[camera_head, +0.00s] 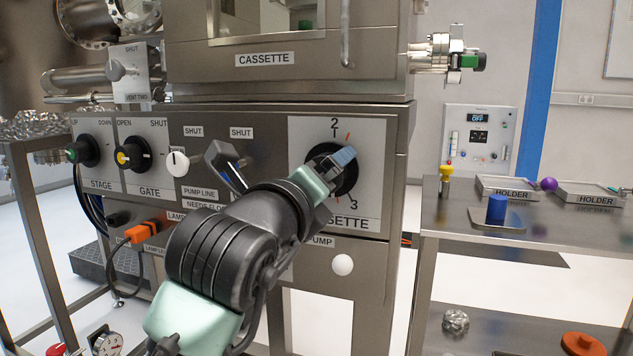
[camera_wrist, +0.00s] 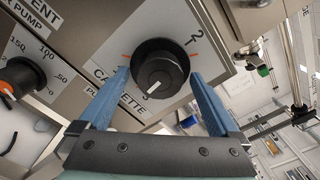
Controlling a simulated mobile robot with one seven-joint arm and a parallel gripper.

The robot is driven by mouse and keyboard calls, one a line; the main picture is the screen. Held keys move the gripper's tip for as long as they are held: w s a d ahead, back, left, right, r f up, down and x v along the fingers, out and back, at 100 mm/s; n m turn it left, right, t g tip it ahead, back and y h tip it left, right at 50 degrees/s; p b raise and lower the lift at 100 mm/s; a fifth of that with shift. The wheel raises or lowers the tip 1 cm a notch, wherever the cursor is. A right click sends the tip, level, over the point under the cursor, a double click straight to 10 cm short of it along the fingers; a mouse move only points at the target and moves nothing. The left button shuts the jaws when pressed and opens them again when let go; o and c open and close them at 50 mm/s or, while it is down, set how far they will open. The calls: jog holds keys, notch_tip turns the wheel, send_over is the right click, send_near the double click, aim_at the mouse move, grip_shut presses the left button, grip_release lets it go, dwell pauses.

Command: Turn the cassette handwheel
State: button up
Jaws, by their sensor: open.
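The cassette handwheel (camera_head: 349,182) is a round black knob on a pale plate with numbers, above the word CASSETTE on the cabinet front. My gripper (camera_head: 338,160) is in front of it and hides part of it. In the wrist view the handwheel (camera_wrist: 160,72) lies between the two blue fingers of my open gripper (camera_wrist: 160,78), one finger on each side. A white line on its face points down and left in that view. An orange mark shows on the plate near the 2. I cannot tell whether the fingers touch the knob.
STAGE (camera_head: 85,151) and GATE (camera_head: 133,154) knobs and a white knob (camera_head: 177,163) sit left on the same panel. A dark lever (camera_head: 228,165) sticks out near my arm. A white round knob (camera_head: 342,265) is below. A steel table (camera_head: 440,215) with holders stands right.

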jog(key=p+v, duration=0.1)
jog(key=v, duration=1.1)
jog(key=shift+s+p, duration=0.3)
jog(key=shift+s, duration=0.1)
jog(key=shift+a, duration=0.15)
jog(key=s+d+r+n+t+y, duration=0.25)
jog(key=s+r+n+t, duration=0.35)
jog(key=n, duration=0.9)
jog(key=s+d+r+n+t+y, duration=0.2)
jog(key=s+r+n+t+y, duration=0.15)
jog(key=r+n, duration=0.85)
notch_tip(320, 180, up, 35)
jog(key=s+n+p, duration=0.1)
jog(key=n+p, duration=0.2)
jog(key=p, duration=3.5)
jog(key=shift+a+t, duration=0.25)
jog(key=shift+t, duration=0.1)
